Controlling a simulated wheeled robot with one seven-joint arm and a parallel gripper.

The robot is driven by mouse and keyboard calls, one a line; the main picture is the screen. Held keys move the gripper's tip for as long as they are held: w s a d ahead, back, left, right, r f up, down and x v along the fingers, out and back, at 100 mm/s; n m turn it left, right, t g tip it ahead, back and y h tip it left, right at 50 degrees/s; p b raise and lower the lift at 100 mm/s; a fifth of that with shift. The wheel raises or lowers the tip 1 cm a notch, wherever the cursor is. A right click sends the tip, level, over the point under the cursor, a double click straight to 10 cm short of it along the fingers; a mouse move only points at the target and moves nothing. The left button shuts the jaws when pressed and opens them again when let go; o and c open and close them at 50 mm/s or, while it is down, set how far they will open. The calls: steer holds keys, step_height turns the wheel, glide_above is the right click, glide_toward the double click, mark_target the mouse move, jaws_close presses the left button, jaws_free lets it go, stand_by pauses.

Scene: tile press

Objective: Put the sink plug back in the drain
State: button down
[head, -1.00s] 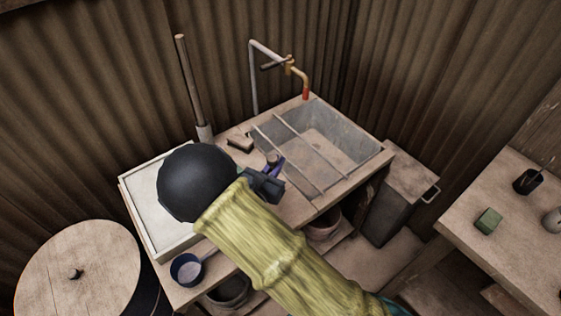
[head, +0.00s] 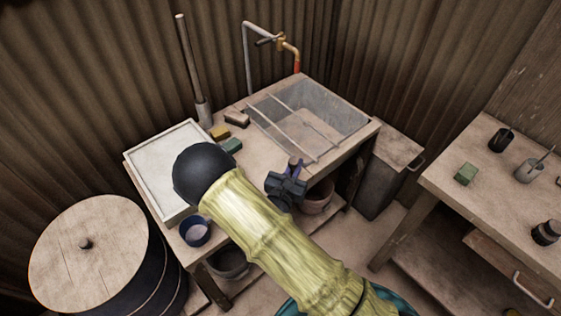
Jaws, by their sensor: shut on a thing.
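My gripper (head: 295,170) is over the counter's front edge, in front of the sink. The grey metal sink (head: 345,118) is set in the wooden counter, beyond and to the right of my gripper. Thin bars (head: 293,132) cross its left part. I cannot make out the drain in the basin floor.
Green (head: 231,145), yellow (head: 219,132) and brown (head: 237,118) blocks lie left of the sink. A tap (head: 292,55) stands behind it. A white tray (head: 150,160) and blue cup (head: 195,231) are at the left. A side table (head: 500,190) stands at the right.

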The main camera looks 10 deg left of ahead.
steer(key=s+d+f+n+y, duration=0.1)
steer(key=d+f+y, duration=0.1)
steer(key=d+f, duration=0.5)
steer(key=s+d+f+n+y, duration=0.1)
steer(key=d+f, duration=0.6)
steer(key=d, duration=0.6)
steer(key=shift+s+d+y, duration=0.2)
steer(key=shift+d+y, duration=0.05)
steer(key=shift+y, duration=0.15)
steer(key=shift+f, duration=0.1)
